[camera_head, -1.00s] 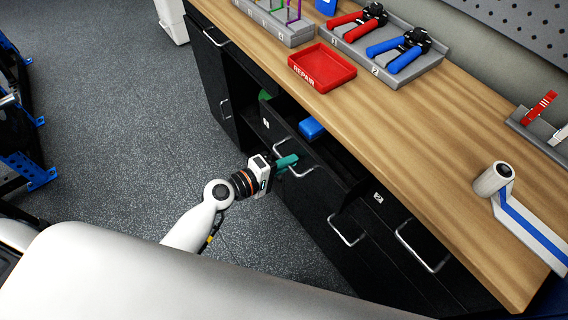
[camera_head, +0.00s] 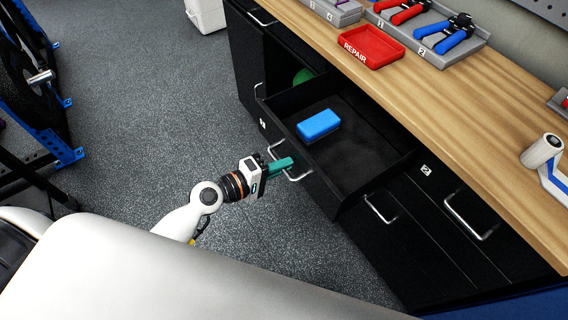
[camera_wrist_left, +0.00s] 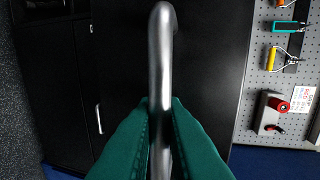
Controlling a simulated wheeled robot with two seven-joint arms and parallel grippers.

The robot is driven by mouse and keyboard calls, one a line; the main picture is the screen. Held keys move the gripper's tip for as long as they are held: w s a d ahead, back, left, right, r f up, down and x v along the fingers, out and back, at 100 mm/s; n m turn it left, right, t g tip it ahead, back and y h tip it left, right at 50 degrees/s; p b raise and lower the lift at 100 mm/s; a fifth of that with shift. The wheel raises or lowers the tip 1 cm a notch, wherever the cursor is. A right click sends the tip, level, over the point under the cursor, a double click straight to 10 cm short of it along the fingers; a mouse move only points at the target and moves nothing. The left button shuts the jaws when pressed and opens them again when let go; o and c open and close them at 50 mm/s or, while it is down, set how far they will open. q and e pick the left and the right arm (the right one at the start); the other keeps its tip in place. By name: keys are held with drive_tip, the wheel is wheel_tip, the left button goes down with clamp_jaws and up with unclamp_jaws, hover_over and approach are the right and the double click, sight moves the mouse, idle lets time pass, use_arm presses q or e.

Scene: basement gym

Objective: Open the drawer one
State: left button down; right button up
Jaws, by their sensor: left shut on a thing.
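Drawer one (camera_head: 352,187) is pulled well out of the black workbench, and its inside shows. A "1" label (camera_head: 263,124) is at the left end of its front. A blue block (camera_head: 318,125) lies inside it, towards the far left. My left gripper (camera_head: 283,165) is shut on the metal drawer handle (camera_head: 298,176). The left wrist view shows its green fingers (camera_wrist_left: 159,125) on either side of the upright-looking handle bar (camera_wrist_left: 161,60). My right gripper is not in view.
The wooden bench top (camera_head: 440,122) carries a red REPAIR tray (camera_head: 371,48) and a rack of pliers (camera_head: 440,40). The drawer marked 2 (camera_head: 425,170) is shut. Open floor (camera_head: 140,110) lies left of the drawer. A weight rack (camera_head: 45,110) stands at far left.

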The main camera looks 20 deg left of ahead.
use_arm(q)
drive_tip(key=c, duration=1.9)
unclamp_jaws()
drive_tip(key=shift+b+v, duration=2.3)
drive_tip(key=shift+v, duration=3.7)
drive_tip(key=shift+f, duration=0.1)
